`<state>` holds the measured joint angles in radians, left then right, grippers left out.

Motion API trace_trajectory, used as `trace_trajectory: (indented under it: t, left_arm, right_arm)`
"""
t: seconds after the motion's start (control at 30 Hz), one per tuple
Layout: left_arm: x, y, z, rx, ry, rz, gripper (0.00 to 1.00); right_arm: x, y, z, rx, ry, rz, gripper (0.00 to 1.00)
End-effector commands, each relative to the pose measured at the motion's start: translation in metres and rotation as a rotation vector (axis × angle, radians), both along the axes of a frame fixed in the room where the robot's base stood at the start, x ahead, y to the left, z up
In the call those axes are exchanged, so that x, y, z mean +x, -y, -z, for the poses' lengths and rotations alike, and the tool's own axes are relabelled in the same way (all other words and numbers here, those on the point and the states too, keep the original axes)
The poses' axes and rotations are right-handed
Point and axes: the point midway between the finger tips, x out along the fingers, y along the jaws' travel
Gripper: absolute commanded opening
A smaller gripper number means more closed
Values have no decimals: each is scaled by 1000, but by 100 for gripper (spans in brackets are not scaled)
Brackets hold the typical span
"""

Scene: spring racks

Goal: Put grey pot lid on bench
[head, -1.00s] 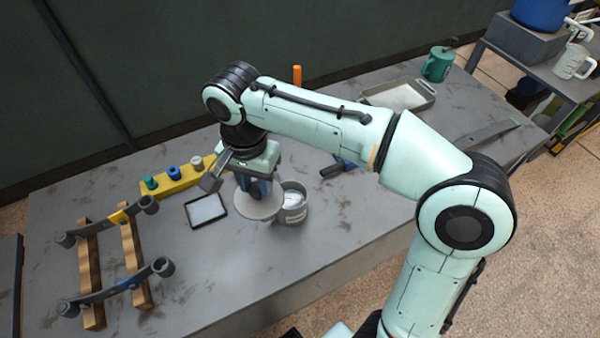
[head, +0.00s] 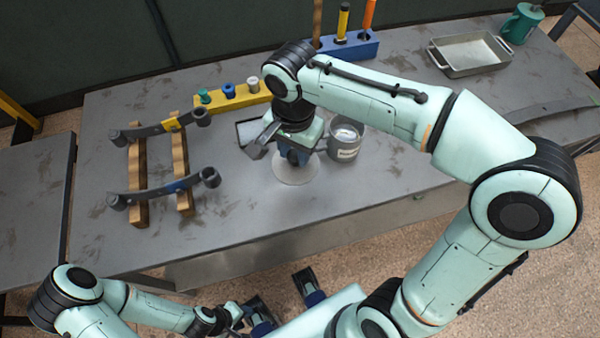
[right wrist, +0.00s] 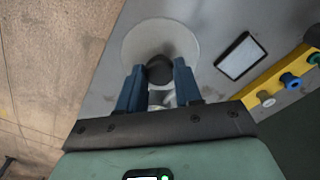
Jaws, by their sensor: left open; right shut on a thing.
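The grey pot lid (head: 295,172) is a pale round disc near the bench's front edge in the head view. My right gripper (head: 295,155) is above it and partly hides it. In the right wrist view the lid (right wrist: 160,38) lies beyond the fingertips, and my right gripper (right wrist: 158,72) is shut on its dark knob (right wrist: 160,70). I cannot tell whether the lid touches the bench (head: 240,225). The grey pot (head: 345,142) stands uncovered just right of the lid. My left gripper (head: 282,300) is open and empty, low in front of the bench.
Two curved leaf springs (head: 165,187) lie on wooden bars at the left. A metal pan (head: 468,55) and green mug (head: 520,24) stand far right.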

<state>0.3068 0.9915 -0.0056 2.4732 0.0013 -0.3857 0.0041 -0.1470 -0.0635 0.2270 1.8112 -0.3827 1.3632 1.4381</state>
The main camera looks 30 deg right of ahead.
Motion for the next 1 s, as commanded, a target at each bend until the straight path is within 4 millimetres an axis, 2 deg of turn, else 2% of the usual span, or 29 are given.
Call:
trace_trajectory:
  t: [0.03, 0.1, 0.3, 0.53, 0.8, 1.0]
  left_arm:
    - [-2, 0, 5, 0, -2, 0, 43]
    - [-2, 0, 9, 0, -3, 0, 43]
    - [-3, 0, 16, 1, -2, -1, 43]
    - [-2, 0, 17, 2, 3, -2, 43]
    - [0, 0, 22, 2, 11, -4, 43]
    - [1, 0, 22, 3, 12, -4, 43]
  right_arm:
    - [-1, 0, 17, -1, -5, 0, 0]
    - [-1, 0, 36, -1, -5, 0, 0]
    - [-1, 0, 81, -1, -3, 0, 0]
    - [0, 0, 102, -1, -1, -1, 0]
    - [0, 0, 139, -1, -1, 0, 0]
    - [0, 0, 140, 0, 1, 0, 0]
